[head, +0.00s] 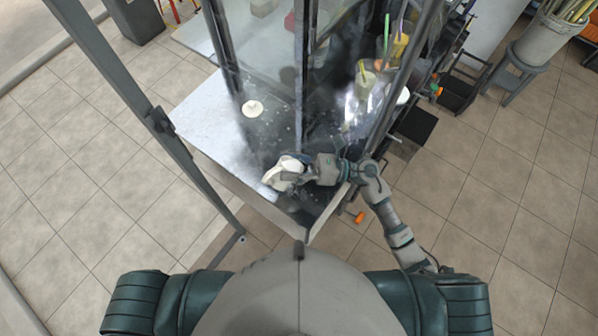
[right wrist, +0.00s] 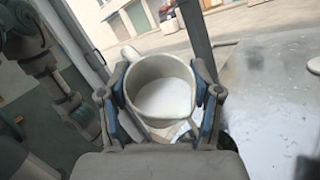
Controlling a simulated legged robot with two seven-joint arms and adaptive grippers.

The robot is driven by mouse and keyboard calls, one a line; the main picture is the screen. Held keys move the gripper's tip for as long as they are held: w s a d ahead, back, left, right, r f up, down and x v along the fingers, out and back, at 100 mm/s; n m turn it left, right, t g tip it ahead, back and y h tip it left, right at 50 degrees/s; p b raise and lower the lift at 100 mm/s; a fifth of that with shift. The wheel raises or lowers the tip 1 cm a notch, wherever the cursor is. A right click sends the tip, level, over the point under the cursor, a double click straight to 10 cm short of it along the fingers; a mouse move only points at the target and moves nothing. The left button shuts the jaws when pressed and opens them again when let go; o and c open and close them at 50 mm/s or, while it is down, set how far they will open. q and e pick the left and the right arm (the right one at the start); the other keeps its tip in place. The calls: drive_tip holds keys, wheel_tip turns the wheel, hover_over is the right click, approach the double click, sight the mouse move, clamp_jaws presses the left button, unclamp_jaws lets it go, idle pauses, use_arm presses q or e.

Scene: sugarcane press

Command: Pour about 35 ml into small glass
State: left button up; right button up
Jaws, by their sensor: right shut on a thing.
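My right gripper (head: 296,168) is shut on a white jug (head: 279,178) over the front part of the metal counter. The right wrist view shows the jug (right wrist: 163,88) between the two fingers of my right gripper (right wrist: 160,105), with its open top facing the camera and a white content inside. I cannot tell liquid from a bare white inside. A glass with a pale drink and a green straw (head: 364,82) stands to the right, behind the clear panel. I cannot pick out an empty small glass. My left gripper is not in view.
A round white item (head: 252,108) lies on the metal counter (head: 207,116). Dark frame posts and clear panels rise around the counter. Another glass with a yellow drink (head: 399,46) stands farther back. A bucket of canes (head: 546,42) is on a stool at the far right.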

drive_tip(key=shift+a, duration=0.25)
drive_tip(key=shift+s+a+r+m+y, duration=0.1)
drive_tip(key=shift+a+r+m+y, duration=0.05)
drive_tip(key=shift+m+y, duration=0.25)
idle(0.7)
drive_tip(key=shift+s+a, duration=0.2)
drive_tip(key=shift+a, duration=0.1)
drive_tip(key=shift+s+a+r+m+t+y+b, duration=0.1)
drive_tip(key=shift+r+m+t+y+b, duration=0.1)
drive_tip(key=shift+m+t+y+b, duration=0.35)
idle(0.7)
